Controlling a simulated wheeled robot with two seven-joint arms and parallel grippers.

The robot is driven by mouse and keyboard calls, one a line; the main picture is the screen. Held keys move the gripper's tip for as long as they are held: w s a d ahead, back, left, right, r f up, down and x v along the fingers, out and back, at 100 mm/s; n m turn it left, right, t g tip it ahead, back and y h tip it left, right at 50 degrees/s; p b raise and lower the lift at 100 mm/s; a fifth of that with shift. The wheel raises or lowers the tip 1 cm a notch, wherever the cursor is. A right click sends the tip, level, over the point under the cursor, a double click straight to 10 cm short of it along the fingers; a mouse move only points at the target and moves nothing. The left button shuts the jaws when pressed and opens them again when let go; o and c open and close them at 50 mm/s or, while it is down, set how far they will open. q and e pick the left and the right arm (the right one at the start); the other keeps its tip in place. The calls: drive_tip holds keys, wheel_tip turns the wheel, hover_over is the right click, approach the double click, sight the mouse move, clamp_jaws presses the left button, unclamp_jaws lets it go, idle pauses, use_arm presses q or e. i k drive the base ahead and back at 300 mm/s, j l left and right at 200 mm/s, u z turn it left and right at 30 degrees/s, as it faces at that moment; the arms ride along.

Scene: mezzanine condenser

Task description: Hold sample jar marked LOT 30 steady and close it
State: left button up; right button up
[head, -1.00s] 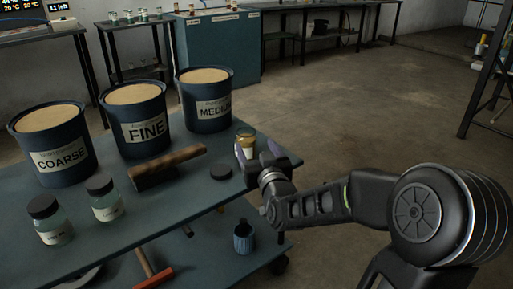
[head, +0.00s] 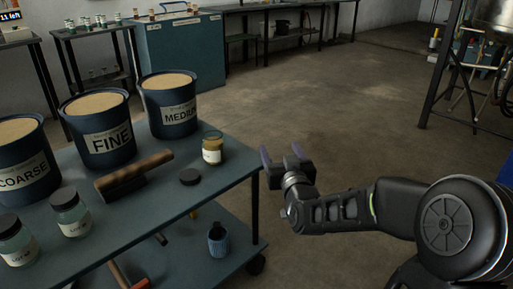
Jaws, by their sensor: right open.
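A small jar (head: 212,149) with amber contents and a pale label stands upright near the right edge of the blue-grey table. No dark lid shows on it. Two jars with dark lids, one (head: 70,212) and another (head: 16,240), stand at the left. The label lettering is too small for me to tell which jar is LOT 30. My right gripper (head: 281,156) is open and empty, right of the amber jar, apart from it and beyond the table edge. My left gripper is out of view.
Three buckets marked COARSE (head: 22,165), FINE (head: 98,130) and MEDIUM (head: 169,108) stand along the table's back. A wooden-handled brush (head: 133,177) lies between them and the jars. Open floor lies to the right.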

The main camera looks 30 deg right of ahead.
sight(213, 143)
drive_tip(key=z, duration=0.85)
